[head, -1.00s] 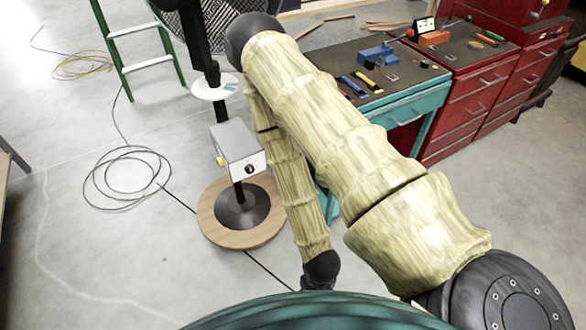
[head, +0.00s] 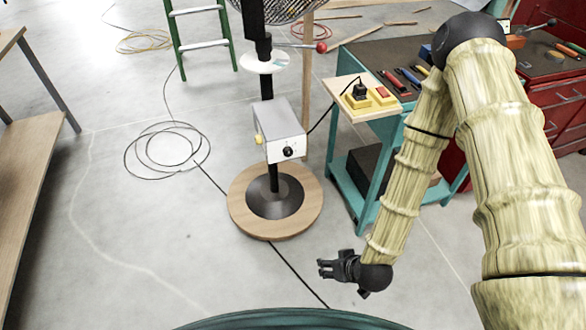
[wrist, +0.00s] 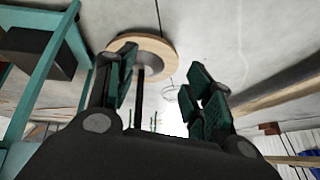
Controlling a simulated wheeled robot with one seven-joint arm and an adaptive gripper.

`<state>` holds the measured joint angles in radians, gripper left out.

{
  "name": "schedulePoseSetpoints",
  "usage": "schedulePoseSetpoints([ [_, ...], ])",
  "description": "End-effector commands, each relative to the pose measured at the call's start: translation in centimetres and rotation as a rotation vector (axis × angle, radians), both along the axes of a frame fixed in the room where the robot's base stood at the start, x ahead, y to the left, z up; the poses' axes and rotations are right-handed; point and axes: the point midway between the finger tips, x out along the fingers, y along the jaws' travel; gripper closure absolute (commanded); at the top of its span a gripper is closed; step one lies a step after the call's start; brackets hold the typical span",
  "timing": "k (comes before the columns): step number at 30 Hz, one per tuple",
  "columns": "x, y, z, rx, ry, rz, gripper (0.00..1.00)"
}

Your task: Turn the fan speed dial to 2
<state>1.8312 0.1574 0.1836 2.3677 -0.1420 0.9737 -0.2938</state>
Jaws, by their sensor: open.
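The fan (head: 278,8) stands on a black pole, and only the lower part of its cage shows. On the pole is a grey control box (head: 282,128) with a black round dial (head: 288,152) on its white front face; I cannot read its setting. A yellow knob (head: 258,139) sits on the box's left side. The round wooden base (head: 240,212) is on the floor and also shows in the wrist view (wrist: 163,46). My gripper (head: 322,268) is open and empty, low, in front and to the right of the base, apart from the box.
A teal workbench (head: 352,178) stands right of the fan, with a wooden board (head: 345,95) carrying yellow and red switch parts projecting toward it. A cable (head: 318,122) runs between board and box. A coiled cable (head: 165,150) lies left; a wooden bench (head: 22,175) is far left.

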Motion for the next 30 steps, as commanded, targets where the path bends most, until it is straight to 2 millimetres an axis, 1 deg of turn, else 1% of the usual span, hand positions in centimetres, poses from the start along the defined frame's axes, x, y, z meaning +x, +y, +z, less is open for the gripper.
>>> schedulePoseSetpoints([
  [1,2.0,0.9,-1.4,0.017,-0.062,0.017,0.48],
  [6,7.9,3.8,-1.0,0.053,-0.276,0.075,0.48],
  [8,9.9,4.7,-0.6,0.063,-0.354,0.091,0.48],
  [12,14.4,6.4,0.9,0.076,-0.540,0.116,0.48],
  [14,16.2,6.9,1.7,0.077,-0.618,0.123,0.48],
  [15,17.4,7.3,2.4,0.078,-0.672,0.125,0.48],
  [18,19.9,7.9,4.1,0.073,-0.801,0.125,0.48],
  [21,21.9,8.2,5.9,0.066,-0.911,0.120,0.48],
  [24,23.4,8.4,7.5,0.057,-0.998,0.111,0.48],
  [27,24.2,8.4,8.7,0.049,-1.053,0.104,0.48],
  [30,24.7,8.4,9.4,0.046,-1.084,0.100,0.48],
])
